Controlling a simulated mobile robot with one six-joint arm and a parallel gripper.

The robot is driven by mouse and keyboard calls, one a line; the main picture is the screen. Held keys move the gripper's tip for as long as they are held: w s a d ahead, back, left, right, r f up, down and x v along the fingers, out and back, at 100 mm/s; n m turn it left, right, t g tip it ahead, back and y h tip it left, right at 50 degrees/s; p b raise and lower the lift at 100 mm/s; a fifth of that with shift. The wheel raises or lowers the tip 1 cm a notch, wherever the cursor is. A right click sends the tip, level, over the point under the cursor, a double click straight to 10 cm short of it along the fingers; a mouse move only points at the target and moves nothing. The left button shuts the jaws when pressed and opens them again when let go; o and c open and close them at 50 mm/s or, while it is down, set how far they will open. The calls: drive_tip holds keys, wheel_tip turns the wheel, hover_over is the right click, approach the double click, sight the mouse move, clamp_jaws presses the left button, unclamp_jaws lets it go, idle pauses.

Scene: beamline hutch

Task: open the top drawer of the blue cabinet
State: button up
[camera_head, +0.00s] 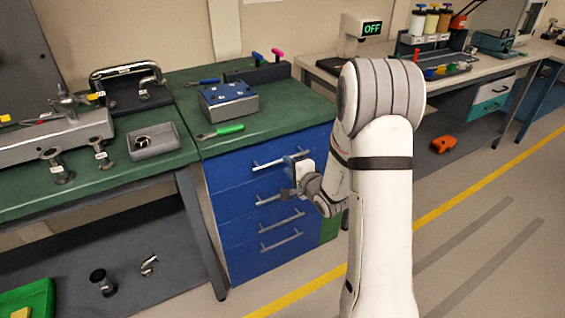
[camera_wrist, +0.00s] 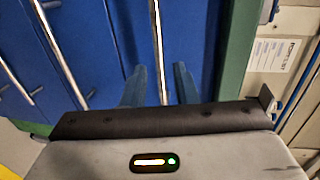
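The blue cabinet (camera_head: 232,245) stands under the green worktop, with several drawers stacked on its front, each with a long silver bar handle. The top drawer (camera_head: 228,172) looks shut, flush with the front. Its handle (camera_head: 265,164) is partly hidden by my gripper (camera_head: 299,162) at the right end. In the wrist view, my gripper (camera_wrist: 160,88) is open. Its two blue fingers stand on either side of the top handle (camera_wrist: 157,40), with a visible gap on each side. Whether the fingertips touch the drawer front, I cannot tell.
On the green worktop (camera_head: 285,115) are a grey-blue box (camera_head: 228,102), a green-handled tool (camera_head: 222,130) and a grey tray (camera_head: 155,142). Lower drawer handles (camera_head: 281,240) stick out below. The floor in front of the cabinet is clear, with a yellow line (camera_head: 470,188).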

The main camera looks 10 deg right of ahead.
drive_tip(key=x, duration=0.5)
clamp_jaws()
idle(0.5)
